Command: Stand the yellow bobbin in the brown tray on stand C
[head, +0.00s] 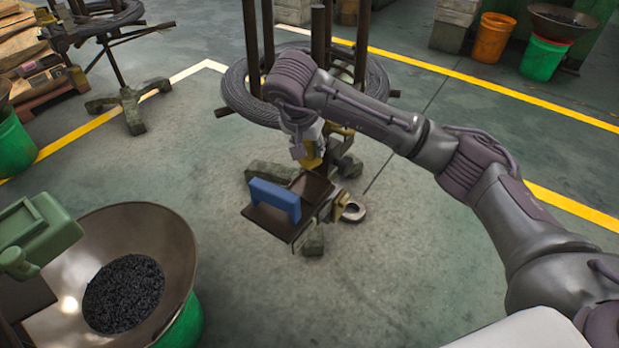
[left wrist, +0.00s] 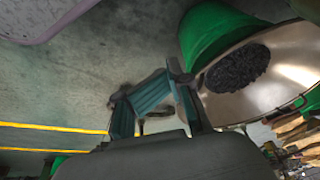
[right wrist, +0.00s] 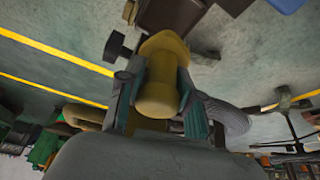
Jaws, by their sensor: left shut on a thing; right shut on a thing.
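The yellow bobbin (right wrist: 160,85) is between the fingers of my right gripper (right wrist: 158,98), which is shut on it. In the head view, the bobbin (head: 311,157) is just beyond the brown tray (head: 265,224), near its far edge; contact there cannot be told. The tray sits low at the near side of a coil stand; no letter is readable. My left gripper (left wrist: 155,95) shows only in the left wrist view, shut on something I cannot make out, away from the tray.
A wire coil (head: 238,98) and dark posts rise behind the tray. A wide bowl (head: 172,250) of dark pieces on a green bin is at lower left.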

